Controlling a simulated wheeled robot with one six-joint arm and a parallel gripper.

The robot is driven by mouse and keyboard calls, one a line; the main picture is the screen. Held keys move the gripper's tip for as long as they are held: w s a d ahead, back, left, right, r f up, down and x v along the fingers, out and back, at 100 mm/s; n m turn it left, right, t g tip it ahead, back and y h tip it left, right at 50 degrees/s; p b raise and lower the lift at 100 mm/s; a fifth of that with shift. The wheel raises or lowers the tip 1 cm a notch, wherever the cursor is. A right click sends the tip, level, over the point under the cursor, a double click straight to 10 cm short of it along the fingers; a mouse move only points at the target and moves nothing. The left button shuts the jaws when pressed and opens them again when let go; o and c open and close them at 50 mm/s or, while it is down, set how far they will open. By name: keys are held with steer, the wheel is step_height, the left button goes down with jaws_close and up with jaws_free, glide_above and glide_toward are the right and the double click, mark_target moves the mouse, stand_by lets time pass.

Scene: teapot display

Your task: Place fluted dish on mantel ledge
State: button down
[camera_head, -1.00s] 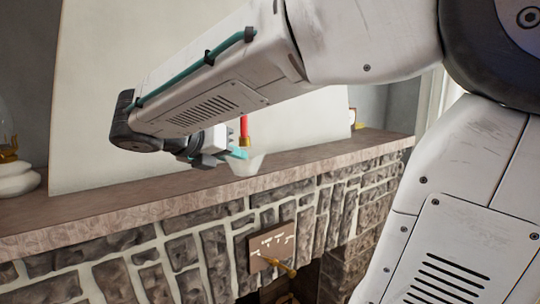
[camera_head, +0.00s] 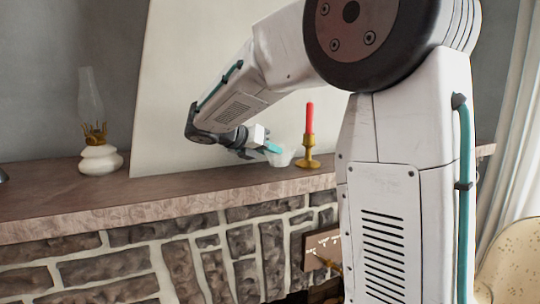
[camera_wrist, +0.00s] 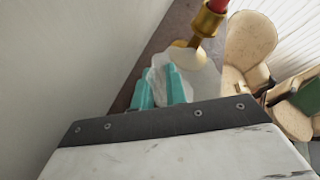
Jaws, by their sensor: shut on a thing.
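The fluted dish (camera_head: 284,158) is a small whitish bowl at the tips of my gripper (camera_head: 270,149). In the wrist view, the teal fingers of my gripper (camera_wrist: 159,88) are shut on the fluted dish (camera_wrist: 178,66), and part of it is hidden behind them. The dish is over the mantel ledge (camera_head: 225,183), close beside the candle holder. I cannot tell whether the dish touches the ledge.
A brass candle holder (camera_head: 308,160) with a red candle (camera_head: 310,118) stands just right of the dish. An oil lamp (camera_head: 98,150) stands at the left. A large pale panel (camera_head: 165,100) leans behind. The ledge between lamp and gripper is clear.

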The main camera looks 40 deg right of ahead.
steer(key=shift+f, duration=0.55)
steer(key=shift+f, duration=0.15)
steer(key=c, duration=1.4)
jaws_free()
